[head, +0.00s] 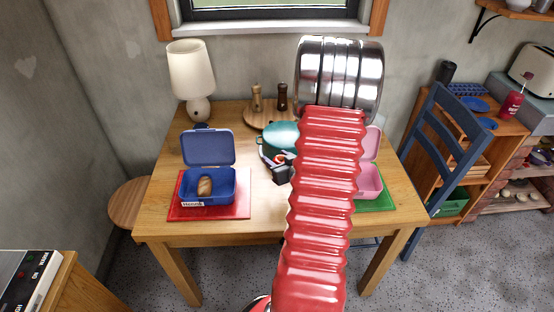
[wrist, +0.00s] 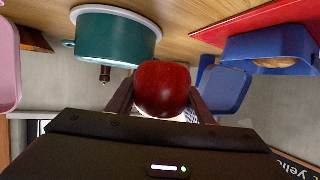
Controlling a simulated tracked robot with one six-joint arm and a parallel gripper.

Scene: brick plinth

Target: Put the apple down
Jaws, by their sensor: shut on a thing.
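A dark red apple (wrist: 162,88) sits between the two fingers of my gripper (wrist: 161,104) in the wrist view, which looks upside down. The fingers press on its sides, and it is held above the wooden table. In the head view my gripper (head: 279,161) is over the middle of the table, in front of the teal pot; a small reddish patch shows at its fingers. My red ribbed arm hides part of the table.
A blue lunchbox (head: 221,191), lid open, holds bread on a red mat (head: 236,210) at left. A pink lunchbox (head: 370,181), partly hidden, stands on a green mat (head: 378,202) at right. A teal pot (head: 276,136) stands behind, and a lamp (head: 192,75) at back left.

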